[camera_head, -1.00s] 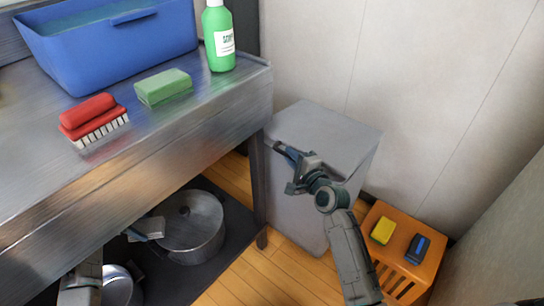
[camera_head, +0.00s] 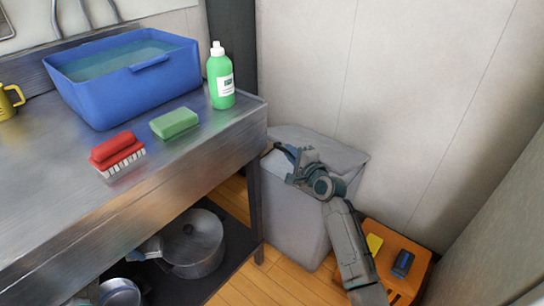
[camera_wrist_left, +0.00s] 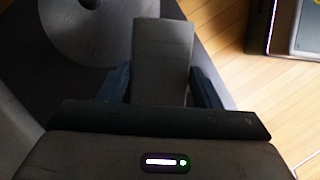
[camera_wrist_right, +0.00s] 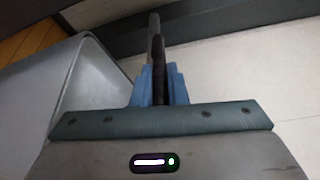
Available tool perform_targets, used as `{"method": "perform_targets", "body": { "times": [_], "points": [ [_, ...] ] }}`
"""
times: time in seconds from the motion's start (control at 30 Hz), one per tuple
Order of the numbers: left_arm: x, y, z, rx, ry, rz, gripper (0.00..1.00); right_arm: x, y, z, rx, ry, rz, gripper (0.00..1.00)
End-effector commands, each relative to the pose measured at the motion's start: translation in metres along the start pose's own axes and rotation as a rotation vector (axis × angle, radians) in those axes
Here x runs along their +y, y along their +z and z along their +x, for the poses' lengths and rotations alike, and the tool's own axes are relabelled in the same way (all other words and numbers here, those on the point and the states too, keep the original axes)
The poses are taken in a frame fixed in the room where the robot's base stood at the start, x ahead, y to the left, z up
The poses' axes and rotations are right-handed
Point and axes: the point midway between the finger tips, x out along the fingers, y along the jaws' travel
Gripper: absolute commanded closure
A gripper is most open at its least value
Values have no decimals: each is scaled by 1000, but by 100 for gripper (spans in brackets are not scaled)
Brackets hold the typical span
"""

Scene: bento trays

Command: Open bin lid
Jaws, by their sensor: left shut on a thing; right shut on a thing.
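The grey bin (camera_head: 295,215) stands on the floor right of the steel table, with its grey lid (camera_head: 335,153) on top. The lid looks slightly tilted, but my right arm hides its near edge. My right gripper (camera_head: 283,150) is at the lid's left side. In the right wrist view, its blue fingers (camera_wrist_right: 158,85) are shut on a thin dark upright piece, seen edge-on, beside the bin's grey wall (camera_wrist_right: 70,85). My left gripper (camera_wrist_left: 163,85) is low under the table, shut on a flat grey piece (camera_wrist_left: 163,55); whether this belongs to the pot is unclear.
A lidded pot (camera_head: 193,245) stands on a dark shelf under the table. On the steel table (camera_head: 60,200) are a blue basin (camera_head: 110,95), green bottle (camera_head: 220,80), green sponge (camera_head: 174,123) and red brush (camera_head: 115,150). An orange crate (camera_head: 400,280) stands right of the bin, near the wall.

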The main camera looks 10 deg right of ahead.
Motion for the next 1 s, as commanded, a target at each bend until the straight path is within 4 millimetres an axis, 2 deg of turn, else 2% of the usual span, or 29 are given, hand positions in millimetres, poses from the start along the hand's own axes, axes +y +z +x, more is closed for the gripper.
{"method": "perform_targets", "body": {
  "times": [0.07,0.1,0.17,0.2,0.47,0.57,0.8,1.0],
  "points": [
    [0,0,0,0,0,0,63,0,0,0,-1,1,-2,100],
    [0,0,0,0,0,0,63,0,0,0,-1,1,-2,80],
    [0,0,0,0,0,0,63,0,0,0,0,1,-2,68],
    [0,0,0,0,0,0,63,0,0,0,0,1,-1,66],
    [0,0,0,0,0,0,63,0,0,-1,0,0,-1,66],
    [0,1,-3,0,0,0,63,0,0,-8,1,2,-1,66],
    [0,5,-11,0,0,0,63,0,0,-47,1,3,-2,66],
    [0,6,-14,0,0,0,63,0,0,-71,0,2,-2,66]
  ]
}}
